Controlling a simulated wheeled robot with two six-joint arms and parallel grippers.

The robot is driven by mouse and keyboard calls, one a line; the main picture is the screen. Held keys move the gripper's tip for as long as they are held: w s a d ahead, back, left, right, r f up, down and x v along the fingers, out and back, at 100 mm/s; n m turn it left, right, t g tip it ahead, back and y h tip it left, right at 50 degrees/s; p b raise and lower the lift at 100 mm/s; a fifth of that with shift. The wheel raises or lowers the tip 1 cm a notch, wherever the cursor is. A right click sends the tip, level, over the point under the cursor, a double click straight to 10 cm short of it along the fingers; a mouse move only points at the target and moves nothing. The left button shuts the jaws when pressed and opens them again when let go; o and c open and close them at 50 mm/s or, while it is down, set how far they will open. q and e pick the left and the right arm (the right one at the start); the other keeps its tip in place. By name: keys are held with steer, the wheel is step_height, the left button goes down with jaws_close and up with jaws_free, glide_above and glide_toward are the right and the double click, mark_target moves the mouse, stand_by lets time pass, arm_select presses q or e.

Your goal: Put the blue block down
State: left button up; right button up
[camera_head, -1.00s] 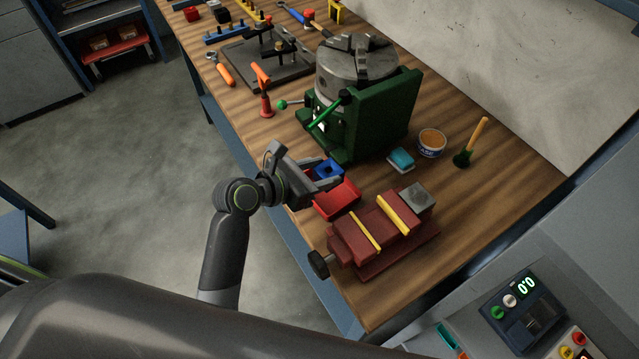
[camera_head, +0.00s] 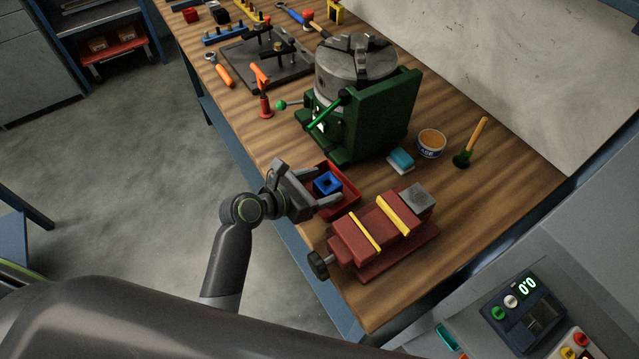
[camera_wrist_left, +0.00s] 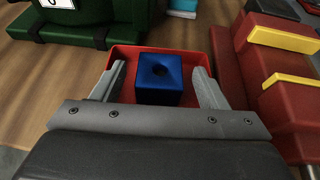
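The blue block (camera_head: 327,182) has a round hole in its top. It sits upright inside the red tray (camera_head: 351,202), and both also show in the left wrist view, the block (camera_wrist_left: 159,78) and the tray's rim (camera_wrist_left: 190,54). My left gripper (camera_head: 329,184) is open around the block. In the left wrist view its fingers (camera_wrist_left: 160,68) stand on either side of the block with a visible gap on each side. The tray's near part is hidden by the gripper. My right gripper is not in view.
A dark red vise (camera_head: 372,240) with yellow strips stands close to the tray on the near side. A green fixture with a metal chuck (camera_head: 385,115) stands behind it. A teal-topped block (camera_head: 401,160), a tin (camera_head: 431,143) and a brush (camera_head: 471,142) are farther right.

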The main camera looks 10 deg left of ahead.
arm_select(q)
steer(key=shift+r, duration=0.1)
steer(key=shift+s+a+r, duration=0.1)
steer(key=shift+a, duration=0.05)
steer(key=v, duration=1.1)
steer(key=shift+s+a+r, duration=0.15)
steer(key=shift+s+r, duration=0.05)
steer(key=shift+s, duration=0.05)
